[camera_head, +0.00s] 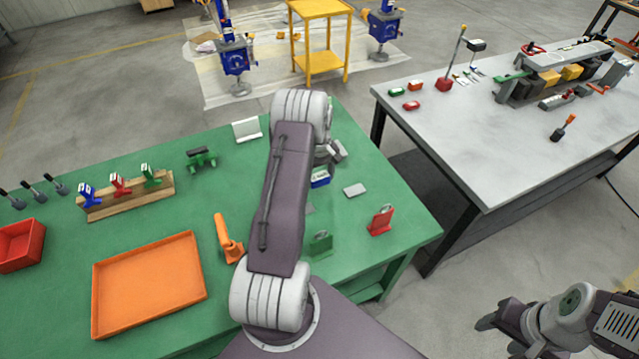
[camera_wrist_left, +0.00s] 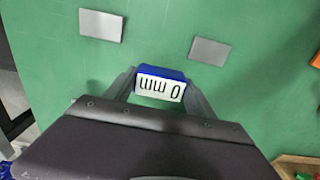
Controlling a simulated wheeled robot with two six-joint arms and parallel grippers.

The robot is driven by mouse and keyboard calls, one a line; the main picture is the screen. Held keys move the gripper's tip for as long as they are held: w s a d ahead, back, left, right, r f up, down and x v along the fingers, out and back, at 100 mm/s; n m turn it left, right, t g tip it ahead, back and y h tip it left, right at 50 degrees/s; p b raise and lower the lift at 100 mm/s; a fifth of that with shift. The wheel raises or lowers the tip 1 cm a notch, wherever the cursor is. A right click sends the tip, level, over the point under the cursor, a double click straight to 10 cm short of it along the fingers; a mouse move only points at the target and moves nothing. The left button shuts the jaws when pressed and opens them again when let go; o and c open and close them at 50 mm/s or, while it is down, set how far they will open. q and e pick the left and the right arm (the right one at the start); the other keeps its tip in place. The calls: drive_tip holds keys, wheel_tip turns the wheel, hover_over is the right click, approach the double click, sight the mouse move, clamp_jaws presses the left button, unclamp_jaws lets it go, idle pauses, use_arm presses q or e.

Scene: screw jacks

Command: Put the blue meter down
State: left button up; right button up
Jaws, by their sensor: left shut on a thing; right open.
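The blue meter (camera_head: 320,178) is partly hidden behind my left arm in the head view. In the left wrist view the blue meter (camera_wrist_left: 160,84) shows a white display reading "0 mm", upside down. My left gripper (camera_wrist_left: 160,92) is shut on it, one finger on each side. Whether the meter touches the green table (camera_head: 220,185) cannot be told. A grey plate (camera_head: 355,190) lies beside it; another grey plate (camera_wrist_left: 209,51) shows in the wrist view. My right gripper (camera_head: 498,336) is open and empty, at the lower right, away from the table.
An orange tool (camera_head: 228,240), orange tray (camera_head: 150,283) and wooden rack (camera_head: 125,195) lie left. A grey workbench (camera_head: 530,150) stands right, across a gap.

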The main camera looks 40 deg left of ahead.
sight(320, 185)
use_arm(q)
wheel_tip(320, 185, down, 4)
drive_tip(key=shift+d+r+p, duration=0.1)
drive_tip(key=shift+p, duration=0.2)
drive_tip(key=shift+f, duration=0.2)
drive_tip(key=o, duration=1.6)
drive_tip(key=shift+c, duration=0.2)
